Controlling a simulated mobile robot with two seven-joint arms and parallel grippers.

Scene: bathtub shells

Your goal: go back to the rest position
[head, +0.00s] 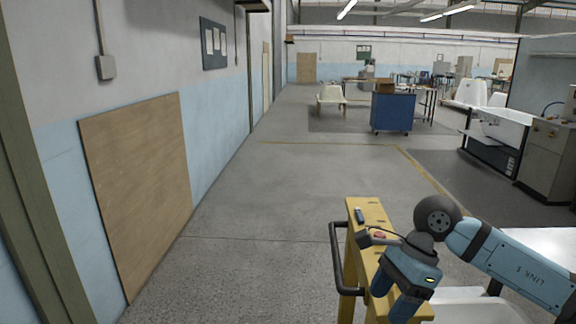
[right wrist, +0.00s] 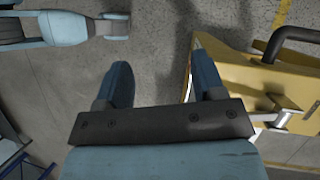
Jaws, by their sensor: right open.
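My right gripper (head: 394,296) hangs at the lower right of the head view, with its arm coming in from the right. It is above or beside a yellow cart; the exact gap is not clear. In the right wrist view its two blue fingers (right wrist: 162,80) are apart, with only bare floor seen between them. It holds nothing. My left gripper does not show in the head view. A blue and grey arm part of mine shows at the top left of the right wrist view.
The yellow cart (head: 358,222) with a black handle (head: 337,262) stands close by; it also shows in the right wrist view (right wrist: 225,62). A wooden panel (head: 140,190) leans on the left wall. A blue cabinet (head: 392,112) and a white tub (head: 503,128) stand farther off. The middle floor is clear.

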